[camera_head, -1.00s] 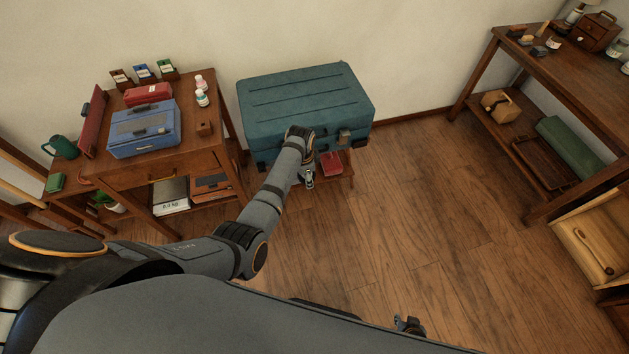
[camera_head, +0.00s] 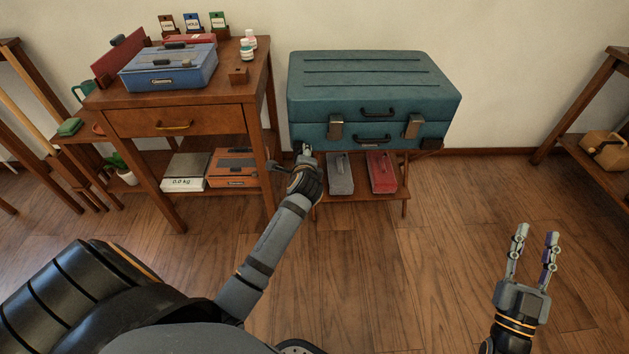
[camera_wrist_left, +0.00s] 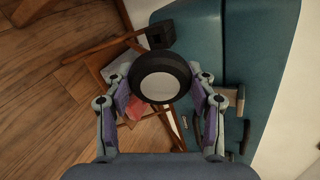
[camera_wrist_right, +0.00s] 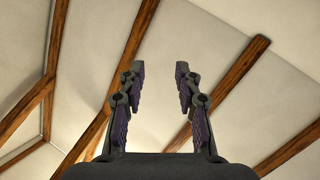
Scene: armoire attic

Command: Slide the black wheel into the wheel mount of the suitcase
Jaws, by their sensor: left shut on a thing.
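The teal suitcase (camera_head: 365,95) lies flat on a low wooden stand, its latches and handles facing me. My left gripper (camera_head: 304,150) is at its lower left front corner. In the left wrist view, my left gripper (camera_wrist_left: 160,82) is shut on the black wheel (camera_wrist_left: 142,92), which has a pale hub. The wheel is hard to make out in the head view. A black corner block (camera_wrist_left: 160,35), perhaps the wheel mount, shows just beyond the wheel. Another black corner piece (camera_head: 430,144) is at the lower right. My right gripper (camera_head: 535,240) is open and empty, pointing up.
A grey box (camera_head: 340,176) and a red box (camera_head: 381,172) sit on the stand's lower shelf (camera_head: 360,197). A wooden desk (camera_head: 135,122) with a blue case (camera_head: 168,70) stands close left. The floor (camera_head: 420,260) is clear in front and right.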

